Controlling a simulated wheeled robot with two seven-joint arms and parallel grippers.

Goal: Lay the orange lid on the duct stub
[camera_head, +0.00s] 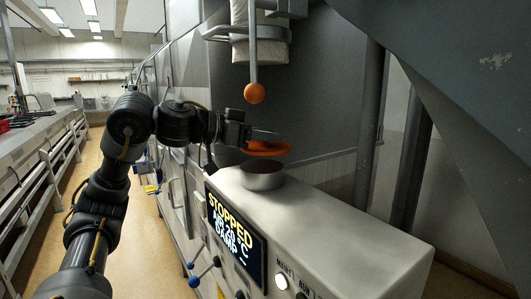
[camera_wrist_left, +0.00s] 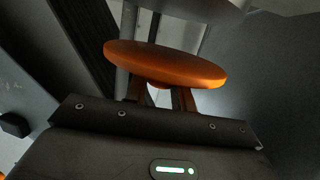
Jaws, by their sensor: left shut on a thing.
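The orange lid (camera_head: 268,149) is a flat round disc held above the duct stub (camera_head: 263,177), with a visible gap between them. The duct stub is a short grey metal ring on top of the pale machine housing, open at the top. My left gripper (camera_head: 250,138) is shut on the lid from the left side. In the left wrist view the lid (camera_wrist_left: 165,65) shows as an orange disc in front of the fingers (camera_wrist_left: 160,98). The fingertips' contact with the lid is partly hidden. My right gripper is not in view.
An orange ball on a grey rod (camera_head: 254,93) hangs above the lid, below a white pipe (camera_head: 260,30). A display panel (camera_head: 235,240) reading STOPPED is on the housing's front. The housing top (camera_head: 340,215) is clear on the right.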

